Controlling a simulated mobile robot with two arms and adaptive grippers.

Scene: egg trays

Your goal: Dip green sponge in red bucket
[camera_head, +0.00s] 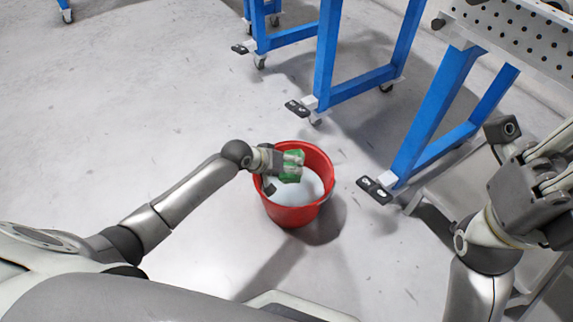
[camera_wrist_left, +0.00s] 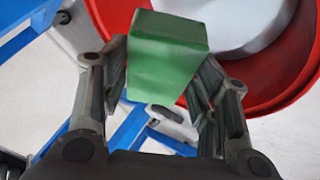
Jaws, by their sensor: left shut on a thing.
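A red bucket (camera_head: 292,215) stands on the floor in the middle of the head view, with a pale, whitish surface inside it. My left gripper (camera_head: 284,163) is over the bucket's opening and shut on a green sponge (camera_head: 291,174). In the left wrist view the green sponge (camera_wrist_left: 167,60) sits between the two fingers of my left gripper (camera_wrist_left: 165,85). The red bucket's rim and wall (camera_wrist_left: 275,75) show behind the sponge there. I cannot tell whether the sponge touches the surface inside. My right gripper (camera_head: 555,185) is at the right edge, away from the bucket; its fingers are partly cut off.
Blue wheeled frames (camera_head: 330,55) stand behind and to the right of the bucket. A perforated grey panel (camera_head: 515,40) is at the top right. The concrete floor (camera_head: 110,120) to the left of the bucket is clear.

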